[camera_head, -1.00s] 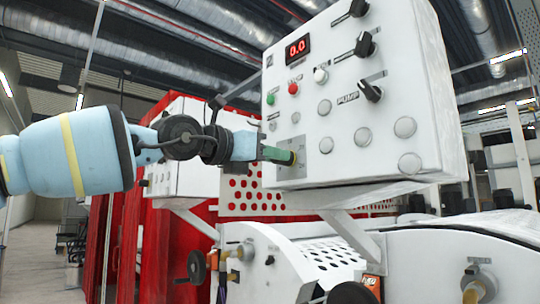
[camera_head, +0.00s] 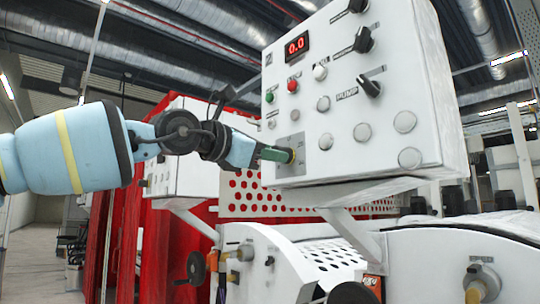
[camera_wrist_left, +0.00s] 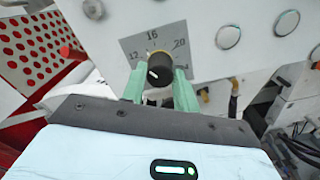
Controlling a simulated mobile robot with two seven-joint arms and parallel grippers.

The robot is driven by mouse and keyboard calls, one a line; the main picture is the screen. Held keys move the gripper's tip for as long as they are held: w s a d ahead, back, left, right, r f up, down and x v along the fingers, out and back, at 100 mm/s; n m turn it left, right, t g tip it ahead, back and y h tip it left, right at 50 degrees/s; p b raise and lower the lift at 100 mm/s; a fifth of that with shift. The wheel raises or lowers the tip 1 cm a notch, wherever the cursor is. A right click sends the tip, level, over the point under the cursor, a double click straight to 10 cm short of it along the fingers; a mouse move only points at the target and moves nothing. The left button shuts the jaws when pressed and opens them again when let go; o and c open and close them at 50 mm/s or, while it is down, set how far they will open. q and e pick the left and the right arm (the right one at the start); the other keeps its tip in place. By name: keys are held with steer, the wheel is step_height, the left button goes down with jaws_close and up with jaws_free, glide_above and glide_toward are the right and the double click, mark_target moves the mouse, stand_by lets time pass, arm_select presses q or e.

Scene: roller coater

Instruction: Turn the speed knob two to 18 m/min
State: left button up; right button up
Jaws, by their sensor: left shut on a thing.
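The black speed knob (camera_wrist_left: 160,70) sits on a grey dial plate (camera_wrist_left: 152,40) marked 12, 16, 20 and more in the left wrist view. A small pale mark shows on its face, too small to read against the scale. My left gripper (camera_wrist_left: 159,80) is shut on the knob, with one green finger on each side. In the head view my left gripper (camera_head: 276,154) reaches the dial plate (camera_head: 296,142) at the panel's lower left, and its fingers mostly hide the knob. My right gripper is not in view.
Black selector knobs (camera_head: 363,40) line the panel's right side. Green (camera_head: 269,97) and red (camera_head: 292,86) buttons sit above the dial.

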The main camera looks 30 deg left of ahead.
arm_select(q)
steer(key=shift+m+p, duration=0.45)
steer(key=shift+m, duration=5.95)
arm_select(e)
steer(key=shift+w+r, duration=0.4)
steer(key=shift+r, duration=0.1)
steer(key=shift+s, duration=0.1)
arm_select(q)
steer(key=o, duration=1)
steer(key=shift+c, duration=0.2)
